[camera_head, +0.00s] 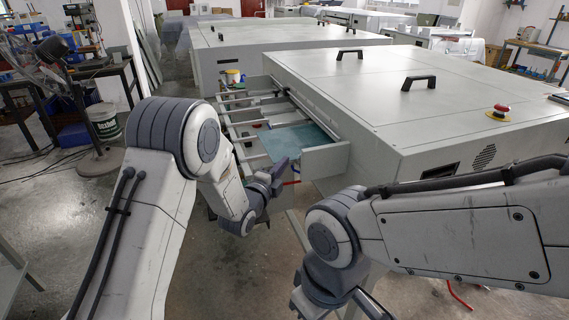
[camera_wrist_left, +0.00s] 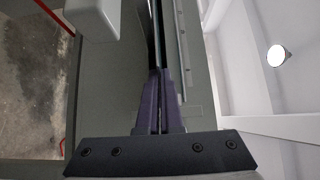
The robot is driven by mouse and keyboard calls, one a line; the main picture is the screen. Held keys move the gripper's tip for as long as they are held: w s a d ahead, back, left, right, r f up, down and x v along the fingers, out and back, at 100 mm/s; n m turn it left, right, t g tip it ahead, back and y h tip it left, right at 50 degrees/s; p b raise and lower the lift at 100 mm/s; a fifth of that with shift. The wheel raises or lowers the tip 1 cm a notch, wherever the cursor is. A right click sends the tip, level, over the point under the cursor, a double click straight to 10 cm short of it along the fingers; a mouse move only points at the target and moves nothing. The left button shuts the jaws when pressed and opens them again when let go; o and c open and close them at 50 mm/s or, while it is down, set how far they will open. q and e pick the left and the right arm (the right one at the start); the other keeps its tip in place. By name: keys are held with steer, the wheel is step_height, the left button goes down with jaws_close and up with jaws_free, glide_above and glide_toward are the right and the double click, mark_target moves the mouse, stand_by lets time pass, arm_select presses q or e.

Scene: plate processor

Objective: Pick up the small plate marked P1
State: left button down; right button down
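A flat teal sheet (camera_head: 292,140) lies in the pulled-out drawer of the grey machine; I cannot read any P1 mark on it. My left gripper (camera_head: 277,172) is just in front of this drawer, at its near end. In the left wrist view, my left gripper's dark fingers (camera_wrist_left: 161,98) are together, with only a thin line between them. I see no plate held between them. My right gripper (camera_head: 350,300) is low at the bottom of the head view, partly cut off, and its fingers do not show clearly.
The open drawer (camera_head: 325,160) has several cross bars and sticks out left of the machine (camera_head: 370,80). A red emergency button (camera_head: 498,112) and black handles sit on the machine's top. A second grey machine stands behind. Clear floor lies left of the drawer.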

arm_select(q)
steer(key=shift+r, duration=0.1)
stand_by(0.7)
step_height(320, 180, up, 3)
steer(key=shift+f+p, duration=0.2)
steer(key=shift+p, duration=0.5)
steer(key=shift+f, duration=0.1)
steer(key=s+a+r+b, duration=0.2)
steer(key=s+a, duration=0.1)
steer(key=s, duration=0.3)
steer(key=s+a+r+b, duration=0.2)
steer(key=s+a+r, duration=0.1)
steer(key=s, duration=0.3)
steer(key=shift+s+a+b, duration=0.15)
steer(key=shift+s+b, duration=0.05)
steer(key=shift+b, duration=0.15)
